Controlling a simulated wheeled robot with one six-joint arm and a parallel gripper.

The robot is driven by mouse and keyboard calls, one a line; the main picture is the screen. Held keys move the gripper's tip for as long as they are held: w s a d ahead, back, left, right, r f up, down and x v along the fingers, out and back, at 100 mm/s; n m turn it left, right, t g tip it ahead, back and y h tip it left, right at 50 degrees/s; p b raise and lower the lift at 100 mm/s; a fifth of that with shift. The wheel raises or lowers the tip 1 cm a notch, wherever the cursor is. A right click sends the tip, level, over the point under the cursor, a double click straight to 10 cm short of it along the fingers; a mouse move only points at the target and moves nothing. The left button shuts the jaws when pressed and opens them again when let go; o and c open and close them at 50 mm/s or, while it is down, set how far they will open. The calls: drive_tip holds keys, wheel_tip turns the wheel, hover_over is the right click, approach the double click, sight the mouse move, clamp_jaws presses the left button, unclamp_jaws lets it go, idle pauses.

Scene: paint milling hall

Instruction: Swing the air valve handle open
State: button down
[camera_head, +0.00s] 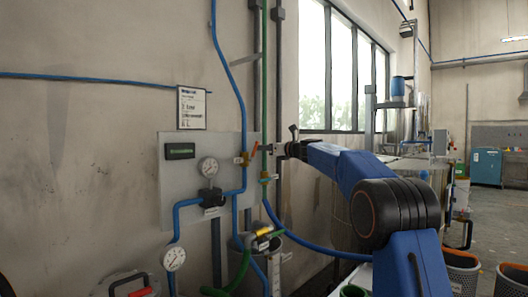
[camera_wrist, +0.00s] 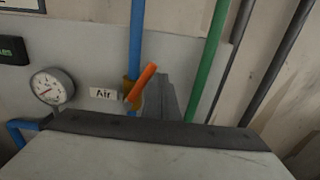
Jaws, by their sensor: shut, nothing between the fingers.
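The air valve handle is an orange lever (camera_wrist: 141,86) on a brass-coloured valve body on the vertical blue pipe (camera_wrist: 135,40). The lever tilts up and to the right, aslant to the pipe. A white "Air" label (camera_wrist: 104,93) sits to its left. In the head view the orange lever (camera_head: 251,153) shows small, just left of my gripper (camera_head: 270,148). My gripper is shut and empty, at the lever's right. In the wrist view its grey fingers (camera_wrist: 168,95) appear beside the lever; whether they touch it I cannot tell. My gripper's body hides the lower part of the panel.
A pale wall panel (camera_head: 180,220) carries gauges (camera_head: 208,167) and a green display (camera_head: 180,151). A green pipe (camera_head: 264,70) and dark conduits run close to the right of the valve. Hoses hang below. The open hall floor lies at the far right.

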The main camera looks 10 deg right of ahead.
drive_tip(key=shift+r, duration=0.15)
drive_tip(key=shift+s+a+r, duration=0.45)
drive_tip(key=shift+a, duration=0.2)
idle(0.4)
drive_tip(key=shift+s+a+r, duration=0.25)
drive_tip(key=shift+s+a, duration=0.05)
drive_tip(key=shift+a, duration=0.05)
drive_tip(key=shift+w+d, duration=0.35)
drive_tip(key=shift+d, duration=0.1)
drive_tip(key=shift+s, duration=0.1)
